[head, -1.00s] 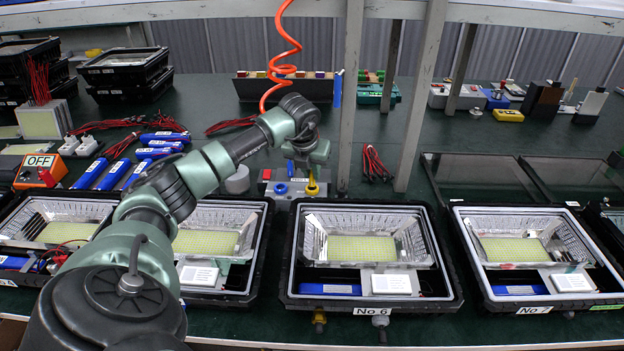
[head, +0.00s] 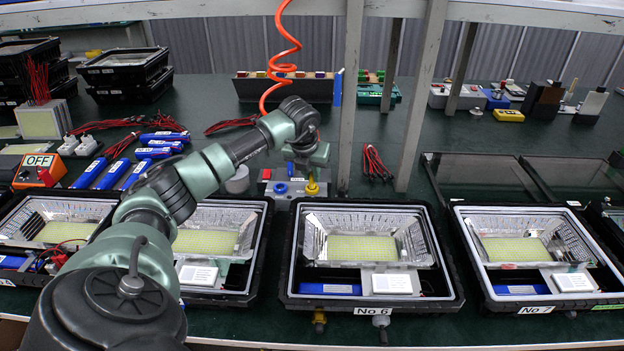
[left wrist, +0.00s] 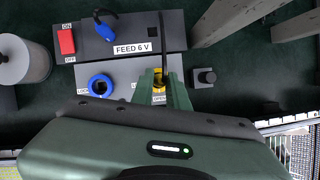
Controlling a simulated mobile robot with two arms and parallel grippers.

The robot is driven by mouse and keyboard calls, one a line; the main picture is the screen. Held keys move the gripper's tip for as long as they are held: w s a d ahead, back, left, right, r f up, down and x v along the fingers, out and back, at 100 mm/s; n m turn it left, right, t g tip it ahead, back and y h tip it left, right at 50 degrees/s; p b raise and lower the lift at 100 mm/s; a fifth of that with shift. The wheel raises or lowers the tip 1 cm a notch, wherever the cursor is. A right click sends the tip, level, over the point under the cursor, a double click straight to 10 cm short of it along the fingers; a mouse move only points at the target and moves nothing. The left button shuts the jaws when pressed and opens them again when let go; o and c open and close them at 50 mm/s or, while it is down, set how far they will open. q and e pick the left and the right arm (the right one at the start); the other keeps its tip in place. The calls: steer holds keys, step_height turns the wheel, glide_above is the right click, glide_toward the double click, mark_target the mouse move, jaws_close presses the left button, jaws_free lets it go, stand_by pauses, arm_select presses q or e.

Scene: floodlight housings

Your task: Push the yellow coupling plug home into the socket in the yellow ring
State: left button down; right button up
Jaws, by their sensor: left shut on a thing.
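The yellow coupling plug (head: 312,187) stands at the yellow ring on a grey feed block (head: 284,198) behind floodlight housing No 6. In the left wrist view the yellow ring (left wrist: 158,99) shows partly between my green fingers, above an "OPEN" label. My left gripper (head: 312,178) points down over the ring and is shut on the plug; in the left wrist view its fingertips (left wrist: 159,80) flank the plug. The fingers hide most of the plug, so I cannot tell how deep it sits. My right gripper is not in view.
A blue ring (left wrist: 101,86) sits left of the yellow one. A grey post (head: 348,100) rises right of my gripper, and an orange coiled hose (head: 284,60) hangs behind.

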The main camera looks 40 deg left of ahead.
arm_select(q)
steer(key=shift+f+b, duration=0.4)
steer(key=shift+f, duration=0.25)
stand_by(0.3)
steer(key=c, duration=1.3)
jaws_free()
steer(key=shift+r, duration=0.1)
